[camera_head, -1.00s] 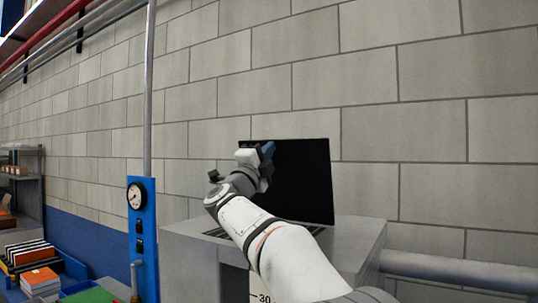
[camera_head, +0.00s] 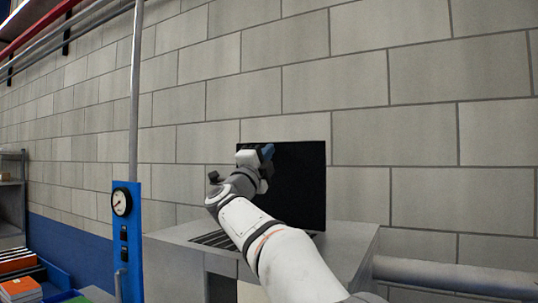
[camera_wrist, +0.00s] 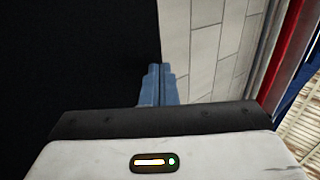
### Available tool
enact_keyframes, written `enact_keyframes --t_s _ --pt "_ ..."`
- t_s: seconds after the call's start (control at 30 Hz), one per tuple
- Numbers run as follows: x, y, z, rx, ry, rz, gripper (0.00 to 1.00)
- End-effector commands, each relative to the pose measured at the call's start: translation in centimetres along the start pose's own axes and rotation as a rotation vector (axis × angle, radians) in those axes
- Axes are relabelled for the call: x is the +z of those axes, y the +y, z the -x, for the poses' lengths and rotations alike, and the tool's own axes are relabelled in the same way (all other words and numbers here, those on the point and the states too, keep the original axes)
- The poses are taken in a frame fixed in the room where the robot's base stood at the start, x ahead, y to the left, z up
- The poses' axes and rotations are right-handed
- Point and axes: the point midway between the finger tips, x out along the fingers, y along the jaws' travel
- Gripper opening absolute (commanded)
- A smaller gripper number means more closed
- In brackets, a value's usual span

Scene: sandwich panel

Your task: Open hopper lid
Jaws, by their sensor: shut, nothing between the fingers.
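The hopper lid (camera_head: 300,185) is a black panel standing upright at the back of the grey hopper (camera_head: 340,245). A dark grille (camera_head: 212,239) shows on the hopper's top, left of my arm. My gripper (camera_head: 268,151) is in front of the lid's upper left part. In the wrist view the blue fingers (camera_wrist: 160,85) are together with nothing between them, and the black lid (camera_wrist: 75,65) fills the left side. I cannot tell whether the fingertips touch the lid. My arm hides part of the lid's lower left and of the hopper's top.
A blue post with a gauge (camera_head: 122,202) stands left of the hopper. A grey pipe (camera_head: 450,275) runs along the wall at the right. Orange items (camera_head: 18,275) sit at the lower left. The block wall (camera_head: 430,120) is close behind the lid.

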Motion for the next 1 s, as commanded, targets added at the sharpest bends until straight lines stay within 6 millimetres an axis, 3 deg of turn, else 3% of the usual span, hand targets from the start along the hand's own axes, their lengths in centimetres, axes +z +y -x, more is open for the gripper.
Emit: enact_keyframes --t_s 0.17,0.4,0.6,1.0 --pt "0.1 -0.9 2.1 0.000 0.004 0.000 0.00" --pt "0.3 -3.8 6.9 0.000 0.001 -0.003 0.00" --pt "0.2 -5.7 9.6 0.000 0.003 0.001 0.00" --pt "0.0 -6.6 10.6 0.000 0.007 0.005 0.00"
